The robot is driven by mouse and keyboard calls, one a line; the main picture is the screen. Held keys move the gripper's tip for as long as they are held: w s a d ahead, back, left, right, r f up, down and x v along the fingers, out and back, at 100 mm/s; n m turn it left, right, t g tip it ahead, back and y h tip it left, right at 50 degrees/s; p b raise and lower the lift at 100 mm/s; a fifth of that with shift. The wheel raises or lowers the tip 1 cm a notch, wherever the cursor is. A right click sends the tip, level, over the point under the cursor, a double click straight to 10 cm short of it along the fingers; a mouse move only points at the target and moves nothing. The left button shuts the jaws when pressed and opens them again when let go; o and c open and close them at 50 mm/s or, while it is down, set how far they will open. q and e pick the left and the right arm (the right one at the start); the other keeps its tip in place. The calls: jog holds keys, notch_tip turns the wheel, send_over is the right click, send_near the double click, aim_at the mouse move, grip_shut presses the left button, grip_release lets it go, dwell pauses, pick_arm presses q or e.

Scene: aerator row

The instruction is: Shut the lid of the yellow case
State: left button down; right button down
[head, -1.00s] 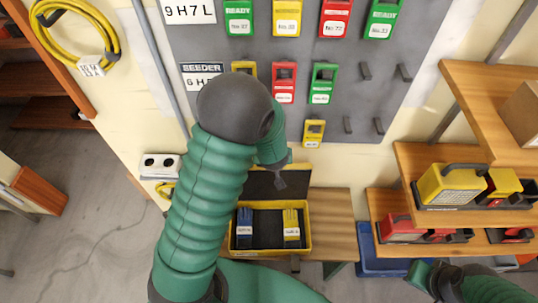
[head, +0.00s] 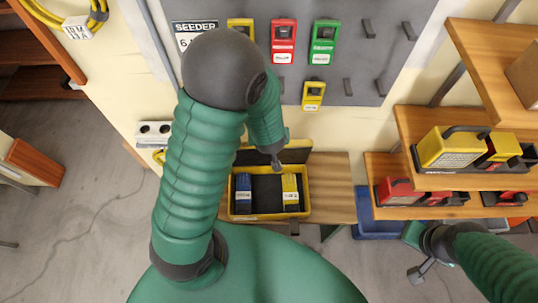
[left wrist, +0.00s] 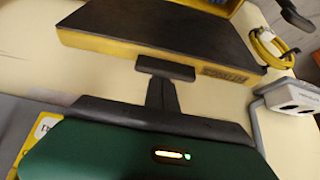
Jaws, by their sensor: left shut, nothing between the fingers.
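The yellow case (head: 268,216) stands open on the wooden bench under the pegboard, with a blue item (head: 243,194) and a yellow item (head: 290,192) in its dark inside. Its dark-lined lid (head: 298,157) is raised at the back. My left gripper (head: 277,163) is shut and empty, in front of or over the lid in the head view. In the left wrist view the gripper (left wrist: 165,70) is close to the lid's yellow edge (left wrist: 150,52); contact cannot be told. My right gripper (head: 417,273) is far right of the case; its opening is unclear.
A wooden bench (head: 335,195) extends right of the case. A blue bin (head: 378,222) stands beyond it, below shelves (head: 440,195) with red and yellow units. A white socket box (head: 153,132) is on the wall at left. My left arm hides part of the wall.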

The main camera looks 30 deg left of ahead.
pick_arm(q)
jog(key=shift+s+d+f, duration=0.15)
jog(key=shift+s+d, duration=0.05)
jog(key=shift+s, duration=0.45)
jog(key=s+f+p+v, duration=0.1)
jog(key=p+v, duration=0.8)
jog(key=p, duration=0.4)
jog(key=shift+d+r+p, duration=0.35)
jog(key=shift+d, duration=0.15)
jog(key=shift+s, duration=0.1)
dwell(0.5)
